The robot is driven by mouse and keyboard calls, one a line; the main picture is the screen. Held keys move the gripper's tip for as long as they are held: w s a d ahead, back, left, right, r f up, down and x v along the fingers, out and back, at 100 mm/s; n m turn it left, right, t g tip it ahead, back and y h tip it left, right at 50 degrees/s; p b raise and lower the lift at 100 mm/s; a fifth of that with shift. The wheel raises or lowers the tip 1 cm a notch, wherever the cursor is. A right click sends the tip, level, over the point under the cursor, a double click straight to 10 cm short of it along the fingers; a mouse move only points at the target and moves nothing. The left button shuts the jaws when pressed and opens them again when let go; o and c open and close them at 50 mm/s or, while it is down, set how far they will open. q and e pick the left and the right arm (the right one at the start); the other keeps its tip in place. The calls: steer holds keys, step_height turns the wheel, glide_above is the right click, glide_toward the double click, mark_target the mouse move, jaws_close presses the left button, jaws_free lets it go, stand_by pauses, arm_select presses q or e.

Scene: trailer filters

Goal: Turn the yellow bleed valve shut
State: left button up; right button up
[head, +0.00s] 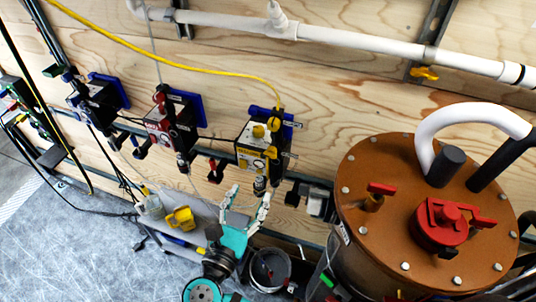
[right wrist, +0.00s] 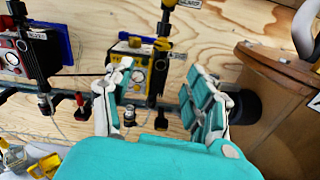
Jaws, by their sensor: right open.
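Several yellow parts show, and I cannot tell which is the bleed valve. A yellow valve handle (head: 424,73) hangs under the white pipe at upper right in the head view. A yellow pump unit (head: 251,146) on the wall carries yellow knobs (head: 258,131); the unit also shows in the right wrist view (right wrist: 132,72). My right gripper (head: 249,204) is open and empty, below the yellow unit in the head view. Its spread fingers (right wrist: 160,88) frame the unit's lower part in the right wrist view, with nothing between them. My left gripper is not in view.
A brown tank (head: 393,165) with red valves stands to the right of my gripper. A red unit (head: 170,124) and a black one (head: 97,105) hang left on the wooden wall. A bucket (head: 270,268) stands below.

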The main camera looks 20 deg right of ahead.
mark_target(270, 155)
steer(key=x, duration=1.3)
steer(key=shift+d, duration=0.3)
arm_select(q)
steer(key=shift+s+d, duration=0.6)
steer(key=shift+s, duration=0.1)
